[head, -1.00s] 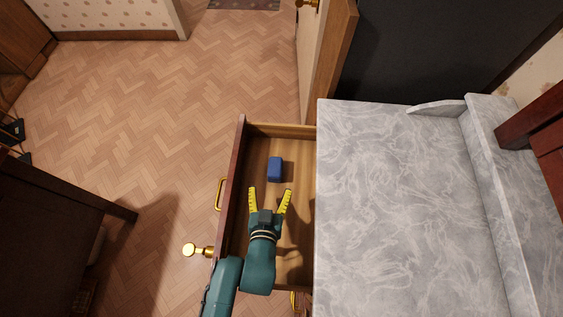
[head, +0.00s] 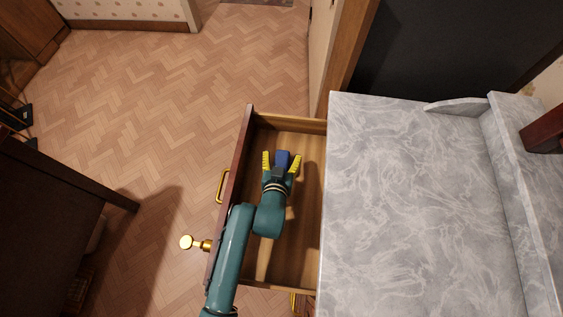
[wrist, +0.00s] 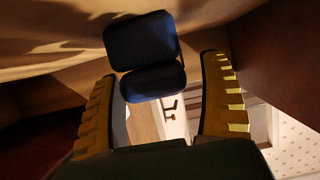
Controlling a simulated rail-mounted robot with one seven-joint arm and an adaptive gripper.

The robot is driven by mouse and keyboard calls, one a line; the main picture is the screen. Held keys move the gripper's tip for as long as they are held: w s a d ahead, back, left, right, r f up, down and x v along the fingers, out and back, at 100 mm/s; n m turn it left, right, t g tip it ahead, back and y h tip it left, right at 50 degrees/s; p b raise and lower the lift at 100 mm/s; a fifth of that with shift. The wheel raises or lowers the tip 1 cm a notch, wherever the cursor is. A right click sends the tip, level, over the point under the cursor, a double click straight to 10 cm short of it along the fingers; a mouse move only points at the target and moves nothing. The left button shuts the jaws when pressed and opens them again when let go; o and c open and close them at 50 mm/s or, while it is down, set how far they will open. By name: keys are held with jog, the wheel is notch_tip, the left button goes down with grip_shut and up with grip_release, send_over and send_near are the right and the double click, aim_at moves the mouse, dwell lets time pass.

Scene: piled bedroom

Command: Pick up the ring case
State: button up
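The ring case is a small dark blue box (head: 282,158) lying in the open wooden drawer (head: 290,124). In the wrist view the blue box (wrist: 144,58) shows near the top centre, with a seam across it. My gripper (head: 282,160) reaches into the drawer with its yellow fingers apart, one on each side of the box. In the wrist view my gripper (wrist: 158,75) is open, and gaps show between the fingers and the box. The near part of the box is hidden behind my gripper in the head view.
The drawer's front panel (head: 236,165) with a brass handle (head: 222,186) is on the left. A grey marble top (head: 410,190) borders the drawer on the right. The drawer holds nothing else that I can see. Open parquet floor (head: 170,90) lies to the left.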

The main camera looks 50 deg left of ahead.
jog(key=c, duration=1.2)
